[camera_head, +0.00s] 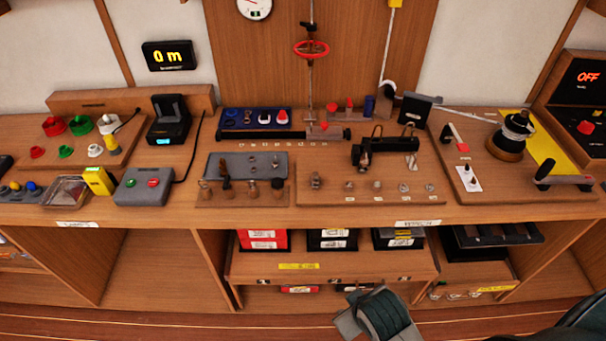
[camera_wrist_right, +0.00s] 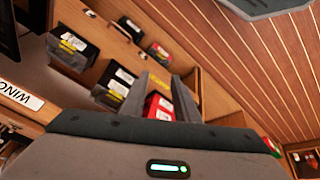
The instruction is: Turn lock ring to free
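No part in view is marked as the lock ring, so I cannot tell for sure which it is. A red ring-shaped handwheel (camera_head: 311,48) sits on an upright rod at the back panel. A round black-topped drum unit (camera_head: 516,130) stands on the board at the right of the bench. My right gripper (camera_wrist_right: 160,92) is open and empty in the wrist view, its two grey fingers apart. In the head view its dark body (camera_head: 380,315) is low at the bottom centre, in front of the shelves and far from both parts. My left gripper is not in view.
The wooden bench holds a board of small knobs (camera_head: 377,186), a black clamp-like fixture (camera_head: 385,151), and a grey button box (camera_head: 146,186). A display reads OFF (camera_head: 587,77). Boxes (camera_head: 262,240) fill the shelf below. The floor before it is clear.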

